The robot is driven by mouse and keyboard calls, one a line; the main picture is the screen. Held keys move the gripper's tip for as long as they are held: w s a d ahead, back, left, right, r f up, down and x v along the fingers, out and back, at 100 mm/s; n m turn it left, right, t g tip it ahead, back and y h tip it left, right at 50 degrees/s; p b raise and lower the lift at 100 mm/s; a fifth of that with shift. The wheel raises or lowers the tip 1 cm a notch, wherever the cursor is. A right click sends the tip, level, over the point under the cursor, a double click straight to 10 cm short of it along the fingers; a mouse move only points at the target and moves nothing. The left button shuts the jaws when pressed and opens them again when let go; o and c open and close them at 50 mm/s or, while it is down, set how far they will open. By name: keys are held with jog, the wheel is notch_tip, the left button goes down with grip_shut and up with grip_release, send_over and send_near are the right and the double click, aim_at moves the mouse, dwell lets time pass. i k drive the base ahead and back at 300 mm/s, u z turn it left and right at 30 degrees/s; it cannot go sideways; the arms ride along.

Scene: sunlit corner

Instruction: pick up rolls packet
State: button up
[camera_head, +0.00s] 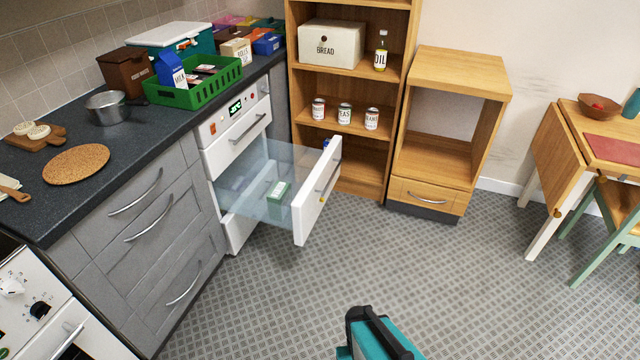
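A cream packet (236,50) with dark lettering, which looks like the rolls packet, stands on the dark counter near the back, behind the green crate (196,97). Its lettering is too small to read surely, and its lower part is partly hidden by the crate's rim. A blue box (267,44) stands just to its right.
A white drawer (318,192) with clear sides is pulled out over the floor, with a green packet (278,190) inside. The patterned floor (450,275) is open at centre right.

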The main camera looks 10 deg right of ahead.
aim_at(239, 47)
jog(key=i, duration=0.85)
jog(key=z, duration=0.05)
